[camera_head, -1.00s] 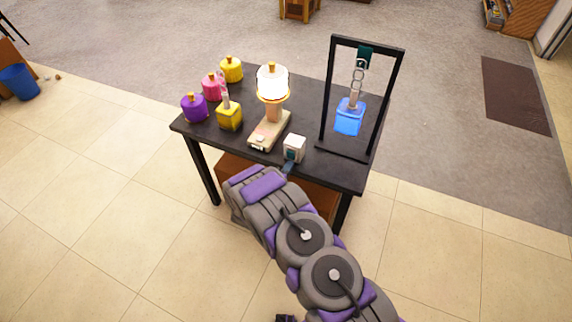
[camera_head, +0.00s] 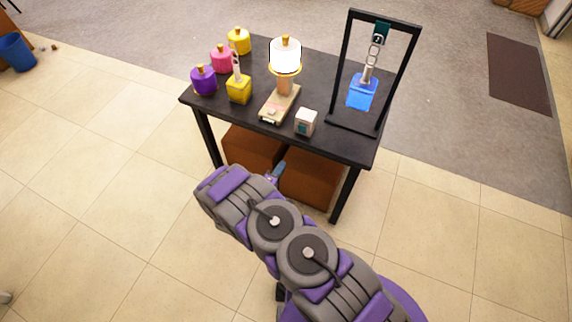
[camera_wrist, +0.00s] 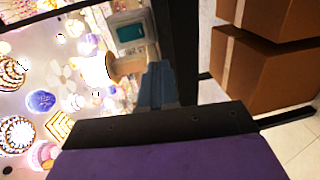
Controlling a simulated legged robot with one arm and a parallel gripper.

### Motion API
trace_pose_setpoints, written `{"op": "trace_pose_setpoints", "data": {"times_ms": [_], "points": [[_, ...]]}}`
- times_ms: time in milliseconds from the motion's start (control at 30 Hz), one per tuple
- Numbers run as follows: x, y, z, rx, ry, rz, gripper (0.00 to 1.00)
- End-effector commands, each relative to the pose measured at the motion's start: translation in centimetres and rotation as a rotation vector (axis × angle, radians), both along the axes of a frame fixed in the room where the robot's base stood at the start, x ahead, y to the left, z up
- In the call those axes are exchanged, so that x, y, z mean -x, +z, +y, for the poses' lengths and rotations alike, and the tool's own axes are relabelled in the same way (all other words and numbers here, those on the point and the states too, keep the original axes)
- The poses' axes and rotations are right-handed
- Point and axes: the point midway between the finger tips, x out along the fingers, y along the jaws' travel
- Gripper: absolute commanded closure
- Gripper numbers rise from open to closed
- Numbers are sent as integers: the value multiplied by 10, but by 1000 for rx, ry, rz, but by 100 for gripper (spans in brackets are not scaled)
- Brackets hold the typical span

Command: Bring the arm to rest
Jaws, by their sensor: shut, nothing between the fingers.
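My arm shows in grey and purple at the bottom of the head view. My gripper (camera_head: 277,171) is shut and empty, just in front of the near edge of the black table (camera_head: 330,146), apart from it. In the wrist view the shut gripper (camera_wrist: 157,80) points past the table edge, and the picture is turned sideways. A white box (camera_head: 305,122) with a teal face stands near the table's front edge. It also shows in the wrist view (camera_wrist: 130,35).
A lit lamp-like piece (camera_head: 285,57) stands on a scale (camera_head: 280,103). Yellow, pink and purple (camera_head: 204,81) weights stand left. Brown boxes (camera_head: 252,146) sit under the table. The tiled floor is open around it.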

Motion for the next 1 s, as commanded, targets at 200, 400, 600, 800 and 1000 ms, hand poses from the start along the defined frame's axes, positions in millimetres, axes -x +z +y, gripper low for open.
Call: {"op": "trace_pose_setpoints", "data": {"times_ms": [200,400,600,800,1000], "points": [[-1,4,-12,-14,-3,-1,100],[-1,4,-11,-13,-3,-1,100],[-11,8,2,-85,-11,30,100],[-38,31,16,-341,-30,130,100],[-53,67,20,-601,-52,247,100]]}}
